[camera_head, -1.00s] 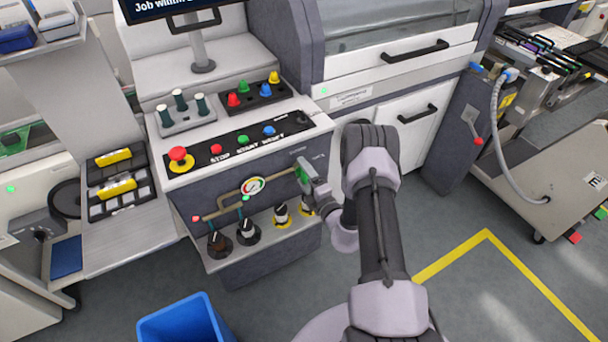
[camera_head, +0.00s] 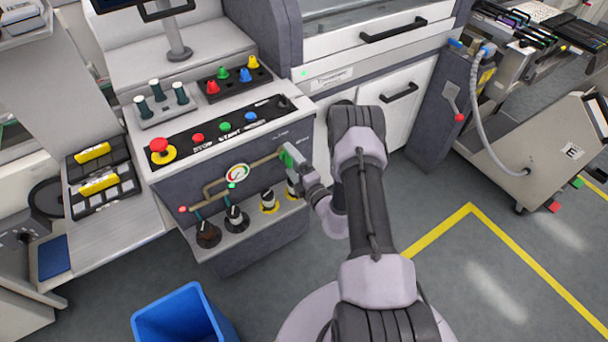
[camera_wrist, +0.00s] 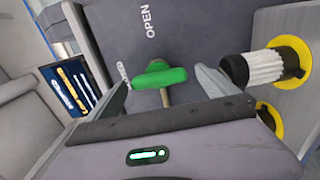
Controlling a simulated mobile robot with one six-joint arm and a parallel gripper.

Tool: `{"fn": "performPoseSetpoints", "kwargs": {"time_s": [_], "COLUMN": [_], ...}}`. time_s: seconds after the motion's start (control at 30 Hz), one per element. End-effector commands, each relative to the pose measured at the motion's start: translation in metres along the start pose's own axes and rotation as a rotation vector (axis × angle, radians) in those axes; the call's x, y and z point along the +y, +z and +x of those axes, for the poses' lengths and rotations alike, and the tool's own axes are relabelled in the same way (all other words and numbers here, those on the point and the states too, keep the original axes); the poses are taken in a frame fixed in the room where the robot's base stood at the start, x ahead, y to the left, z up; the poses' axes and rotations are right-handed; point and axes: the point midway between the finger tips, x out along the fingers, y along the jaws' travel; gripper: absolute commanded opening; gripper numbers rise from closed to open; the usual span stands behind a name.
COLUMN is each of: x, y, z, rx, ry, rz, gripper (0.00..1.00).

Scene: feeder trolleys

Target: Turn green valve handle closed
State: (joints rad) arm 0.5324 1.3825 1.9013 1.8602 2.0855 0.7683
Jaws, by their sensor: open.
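The green valve handle (camera_wrist: 160,76) shows in the wrist view as a short bar lying roughly crosswise in the picture, in front of the grey panel. My gripper (camera_wrist: 163,82) is open, with one finger on each side of the handle. A gap shows between the handle and the right finger; the left end is close to the left finger, and I cannot tell if they touch. In the head view the handle (camera_head: 286,159) is a small green patch at the tip of my gripper (camera_head: 292,163), partly hidden by it. The word OPEN is printed on the panel; another label is mostly covered.
A brass pipe with a round gauge (camera_head: 238,174) runs left of the handle. Below it, several bottles or brushes stand on a low shelf; a black-and-white one (camera_wrist: 264,68) is close to my right finger. A blue bin (camera_head: 183,316) stands on the floor.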

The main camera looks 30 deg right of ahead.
Motion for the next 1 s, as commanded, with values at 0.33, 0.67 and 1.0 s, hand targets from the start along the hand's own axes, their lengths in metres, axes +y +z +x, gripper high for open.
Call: {"fn": "performPoseSetpoints", "kwargs": {"time_s": [0.33, 0.67, 1.0], "x": [0.004, 0.001, 0.001], "y": [0.002, 0.001, 0.000], "z": [-0.104, -0.156, -0.157], "rx": [-0.010, -0.004, -0.002], "ry": [-0.004, -0.001, -0.001], "rz": [0.007, 0.002, 0.001], "gripper": [0.98, 0.98, 0.98]}}
